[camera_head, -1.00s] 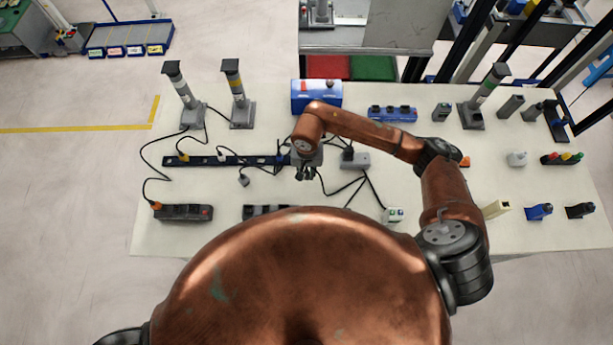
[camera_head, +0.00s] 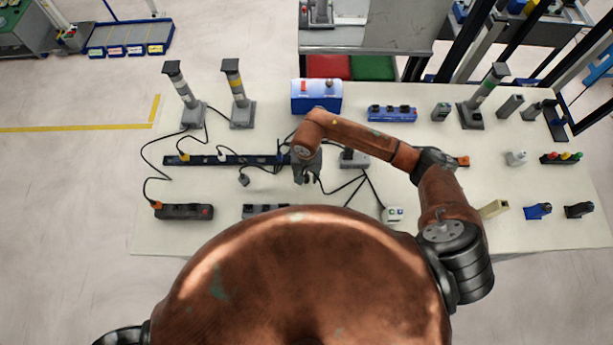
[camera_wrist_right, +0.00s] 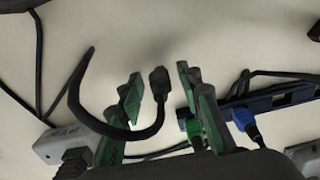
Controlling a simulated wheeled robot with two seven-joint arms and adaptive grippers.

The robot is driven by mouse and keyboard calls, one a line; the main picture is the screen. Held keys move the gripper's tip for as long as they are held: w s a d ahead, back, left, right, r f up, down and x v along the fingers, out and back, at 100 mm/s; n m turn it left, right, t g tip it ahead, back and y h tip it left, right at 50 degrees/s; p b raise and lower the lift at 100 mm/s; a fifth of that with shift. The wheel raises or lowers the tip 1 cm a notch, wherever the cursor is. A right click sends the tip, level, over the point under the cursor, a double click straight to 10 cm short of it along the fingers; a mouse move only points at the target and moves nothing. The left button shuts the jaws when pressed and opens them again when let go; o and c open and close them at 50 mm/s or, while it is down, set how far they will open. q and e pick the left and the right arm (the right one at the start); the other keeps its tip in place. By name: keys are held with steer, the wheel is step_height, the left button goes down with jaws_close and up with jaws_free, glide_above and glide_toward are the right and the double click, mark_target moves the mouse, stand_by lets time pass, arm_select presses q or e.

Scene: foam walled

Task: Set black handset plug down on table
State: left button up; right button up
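The black handset plug (camera_wrist_right: 158,80) shows in the right wrist view, at the end of a black cable that loops to the left. It sits between the two green fingertips of my right gripper (camera_wrist_right: 160,88), with a visible gap on both sides. The gripper is open. Whether the plug touches the table cannot be told. In the head view my right gripper (camera_head: 306,178) is low over the middle of the white table (camera_head: 230,234), and the plug is not clear there. My left gripper is out of view.
A grey box (camera_head: 355,160) with cables is to the right. A blue box (camera_head: 316,97) stands behind. Loose cables surround the gripper.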

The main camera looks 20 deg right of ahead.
steer(key=shift+r, duration=0.2)
step_height(320, 180, up, 10)
steer(key=shift+r+b, duration=0.2)
steer(key=shift+b, duration=0.35)
steer(key=shift+r, duration=0.75)
